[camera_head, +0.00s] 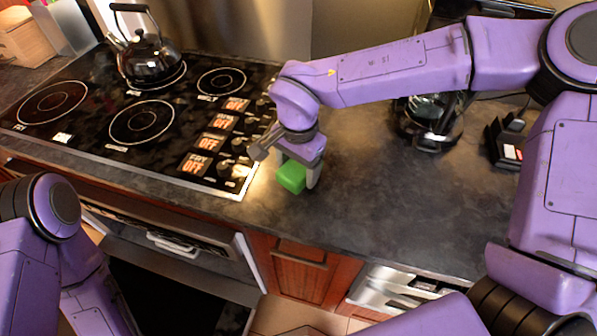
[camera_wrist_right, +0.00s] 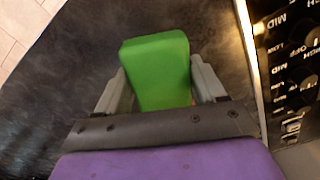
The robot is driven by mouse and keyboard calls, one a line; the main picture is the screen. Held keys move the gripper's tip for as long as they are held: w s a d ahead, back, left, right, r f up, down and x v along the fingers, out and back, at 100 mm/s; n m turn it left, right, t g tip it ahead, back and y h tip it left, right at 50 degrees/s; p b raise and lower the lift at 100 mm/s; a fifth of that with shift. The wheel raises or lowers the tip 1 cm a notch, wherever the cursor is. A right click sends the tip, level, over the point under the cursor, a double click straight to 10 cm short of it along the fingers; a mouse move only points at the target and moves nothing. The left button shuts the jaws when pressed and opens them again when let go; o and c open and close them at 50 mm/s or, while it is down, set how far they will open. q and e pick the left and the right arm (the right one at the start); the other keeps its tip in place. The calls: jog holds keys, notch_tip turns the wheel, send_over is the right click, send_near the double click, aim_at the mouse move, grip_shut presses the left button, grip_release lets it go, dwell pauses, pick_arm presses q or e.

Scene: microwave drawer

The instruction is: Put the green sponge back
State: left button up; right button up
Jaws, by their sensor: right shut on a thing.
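The green sponge (camera_head: 291,176) is a bright green block at the dark countertop, just right of the stove's control knobs. My right gripper (camera_head: 298,172) is shut on it, with the arm coming in from the right. In the right wrist view the sponge (camera_wrist_right: 158,70) sits between the two grey fingers of the gripper (camera_wrist_right: 160,88), one on each side. I cannot tell whether the sponge touches the counter. Only purple links of my left arm show at the lower left; its gripper is not seen.
The black stove (camera_head: 100,125) with a kettle (camera_head: 145,55) lies to the left. A glass coffee pot (camera_head: 432,118) and a black phone-like object (camera_head: 507,140) stand at the right back. An open drawer (camera_head: 395,288) is below the counter at front right. The counter right of the gripper is clear.

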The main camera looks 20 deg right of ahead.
aim_at(301, 178)
jog(key=f, duration=0.3)
jog(key=shift+s+d+f, duration=0.15)
jog(key=shift+d+f, duration=0.05)
jog(key=shift+d, duration=0.1)
jog(key=shift+w+f, duration=0.2)
jog(key=shift+f, duration=0.05)
jog(key=o, duration=1)
notch_tip(301, 178, up, 12)
jog(key=shift+s+r, duration=0.1)
jog(key=shift+r, duration=0.05)
